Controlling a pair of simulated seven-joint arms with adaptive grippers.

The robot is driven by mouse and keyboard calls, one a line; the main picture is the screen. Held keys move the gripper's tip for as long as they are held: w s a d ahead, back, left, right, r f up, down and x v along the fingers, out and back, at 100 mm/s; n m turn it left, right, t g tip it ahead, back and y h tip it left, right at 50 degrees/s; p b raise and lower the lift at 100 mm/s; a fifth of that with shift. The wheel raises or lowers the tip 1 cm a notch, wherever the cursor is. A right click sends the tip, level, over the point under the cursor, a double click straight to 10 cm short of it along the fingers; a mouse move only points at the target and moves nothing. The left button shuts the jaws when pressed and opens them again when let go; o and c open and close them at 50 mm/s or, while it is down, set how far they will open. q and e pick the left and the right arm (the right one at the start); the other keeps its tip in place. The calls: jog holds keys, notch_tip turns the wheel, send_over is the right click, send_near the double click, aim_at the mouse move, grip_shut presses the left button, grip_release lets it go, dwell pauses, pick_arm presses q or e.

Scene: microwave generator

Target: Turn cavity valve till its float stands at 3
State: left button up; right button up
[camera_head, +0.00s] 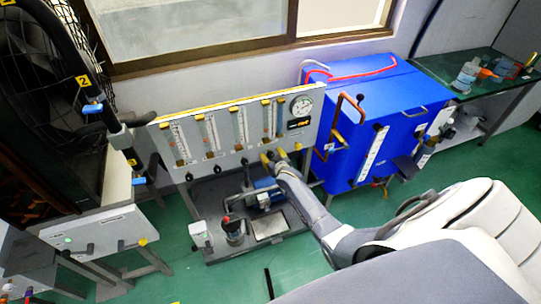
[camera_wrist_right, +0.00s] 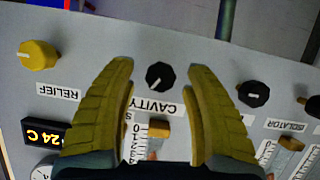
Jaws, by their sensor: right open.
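The cavity valve is a black round knob (camera_wrist_right: 159,76) with a white pointer mark, above the CAVITY label (camera_wrist_right: 153,107) in the right wrist view, where the lettering is upside down. My right gripper (camera_wrist_right: 161,68) is open, its two yellow fingers on either side of the knob with gaps showing. In the head view the right gripper (camera_head: 270,157) is at the panel's lower edge and hides the knob. The cavity scale (camera_wrist_right: 137,143) is partly visible; its float cannot be read. The cavity tube (camera_head: 270,118) stands above the gripper in the head view. My left gripper is not seen.
The white flowmeter panel (camera_head: 225,122) carries several tubes and a round gauge (camera_head: 301,106). A blue cabinet (camera_head: 400,110) stands to the right, with pump equipment (camera_head: 262,193) below.

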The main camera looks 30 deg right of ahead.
jog(key=shift+w+d+f, duration=0.15)
jog(key=shift+w+f, duration=0.05)
jog(key=shift+w, duration=0.4)
grip_shut()
dwell(0.3)
